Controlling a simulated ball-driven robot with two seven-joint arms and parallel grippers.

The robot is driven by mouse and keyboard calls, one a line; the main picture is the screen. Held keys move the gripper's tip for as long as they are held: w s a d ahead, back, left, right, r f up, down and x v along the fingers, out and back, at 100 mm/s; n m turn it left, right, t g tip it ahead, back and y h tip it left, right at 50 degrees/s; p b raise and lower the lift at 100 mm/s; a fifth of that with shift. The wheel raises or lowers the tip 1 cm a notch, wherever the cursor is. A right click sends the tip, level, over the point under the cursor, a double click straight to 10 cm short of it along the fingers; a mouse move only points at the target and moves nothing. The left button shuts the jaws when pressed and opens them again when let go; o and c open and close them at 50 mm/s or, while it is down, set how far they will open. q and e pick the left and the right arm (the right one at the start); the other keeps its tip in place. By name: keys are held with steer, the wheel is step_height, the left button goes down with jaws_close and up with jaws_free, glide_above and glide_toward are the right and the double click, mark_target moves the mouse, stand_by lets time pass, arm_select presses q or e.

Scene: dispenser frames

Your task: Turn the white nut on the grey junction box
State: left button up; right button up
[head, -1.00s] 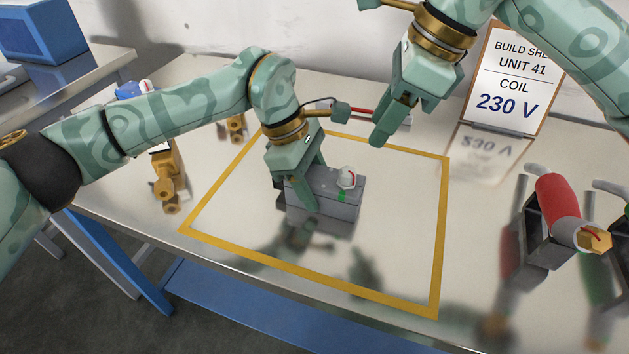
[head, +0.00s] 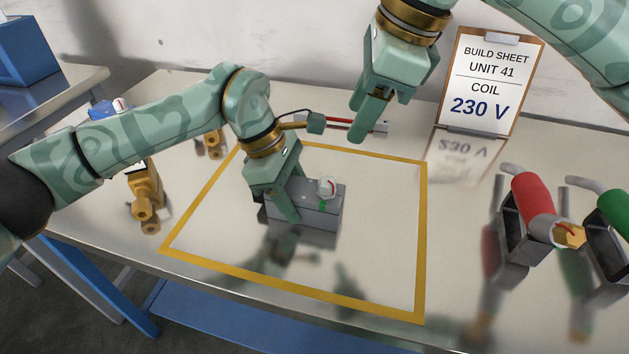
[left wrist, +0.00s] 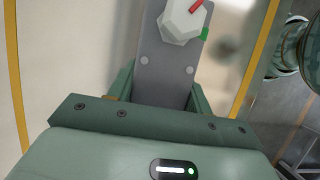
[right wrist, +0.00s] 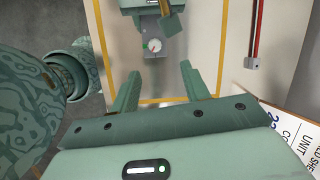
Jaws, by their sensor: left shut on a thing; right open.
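The grey junction box (head: 318,216) stands inside the yellow outline on the table. The white nut (head: 327,187) sits on its top towards the right end, with a green mark on the box beside it. In the left wrist view the nut (left wrist: 181,22) carries a red line that does not point at the green mark (left wrist: 204,33). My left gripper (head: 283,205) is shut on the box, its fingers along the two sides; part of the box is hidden. My right gripper (head: 370,112) is open and empty, above and behind the nut. The right wrist view shows the nut (right wrist: 153,45) beyond its fingers.
Brass-coloured valve bodies (head: 146,195) stand at the left. A red coil (head: 535,208) and a green coil (head: 615,217) lie in dark holders at the right. The build sheet (head: 489,80) stands at the back. The table inside the yellow tape (head: 421,240) is otherwise clear.

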mark_target(327, 180)
steer(key=a+f+m, duration=0.1)
steer(key=f+m, duration=0.2)
steer(key=f, duration=0.1)
steer(key=a+f+m+t+h, duration=0.1)
steer(key=f+m, duration=0.3)
steer(key=a+f+m+t, duration=0.1)
steer(key=f+m, duration=0.3)
steer(key=shift+w+a, duration=0.35)
steer(key=c, duration=1)
